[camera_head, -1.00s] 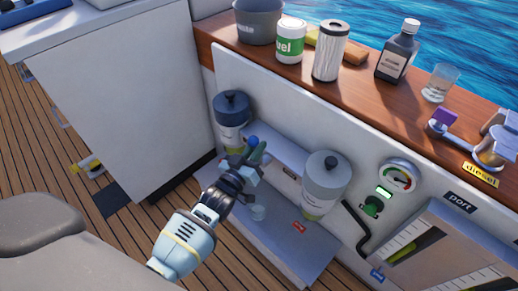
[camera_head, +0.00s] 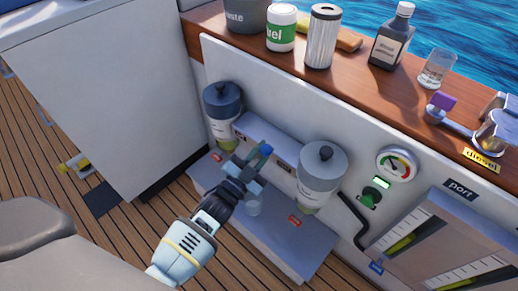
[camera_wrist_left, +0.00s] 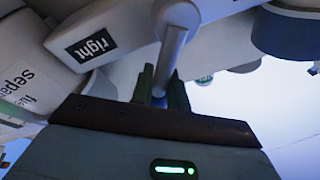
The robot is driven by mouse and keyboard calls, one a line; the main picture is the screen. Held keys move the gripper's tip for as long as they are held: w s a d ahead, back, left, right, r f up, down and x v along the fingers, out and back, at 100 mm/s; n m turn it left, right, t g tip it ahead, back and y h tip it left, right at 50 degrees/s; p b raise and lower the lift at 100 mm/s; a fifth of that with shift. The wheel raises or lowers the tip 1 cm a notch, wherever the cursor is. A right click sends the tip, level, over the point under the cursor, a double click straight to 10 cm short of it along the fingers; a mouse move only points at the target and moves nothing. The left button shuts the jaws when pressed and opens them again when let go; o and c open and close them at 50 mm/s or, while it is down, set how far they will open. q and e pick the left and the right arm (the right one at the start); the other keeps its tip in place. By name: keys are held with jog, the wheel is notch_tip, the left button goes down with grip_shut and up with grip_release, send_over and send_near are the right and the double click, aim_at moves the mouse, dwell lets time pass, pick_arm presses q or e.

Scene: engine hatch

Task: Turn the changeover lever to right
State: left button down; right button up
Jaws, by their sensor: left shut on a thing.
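The changeover lever (camera_wrist_left: 173,50) shows in the left wrist view as a grey bar running down between my left gripper's fingers (camera_wrist_left: 160,92). A black "right" label (camera_wrist_left: 91,44) is on the pale housing to its left. My right gripper is not in view.
The left canister (camera_head: 222,105) and right canister (camera_head: 322,170) stand close on either side. A gauge (camera_head: 397,165) and a green knob (camera_head: 370,197) are further right. Several bottles and cans stand on the wooden ledge (camera_head: 345,72) above. A grey shelf (camera_head: 280,240) lies below.

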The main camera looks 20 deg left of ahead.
pick_arm(q)
jog(key=shift+s+d+f+m+h, duration=0.15)
jog(key=shift+m+h, duration=0.1)
jog(key=shift+m, duration=0.25)
jog(key=shift+d+f+m+h, duration=0.15)
jog(key=shift+m+h, duration=0.1)
jog(key=shift+m, duration=0.25)
jog(key=c, duration=1.4)
grip_release()
jog(key=shift+s, duration=0.1)
jog(key=v, duration=0.7)
jog(key=shift+s+p, duration=0.3)
jog(key=shift+s, duration=0.05)
jog(key=shift+f, duration=0.1)
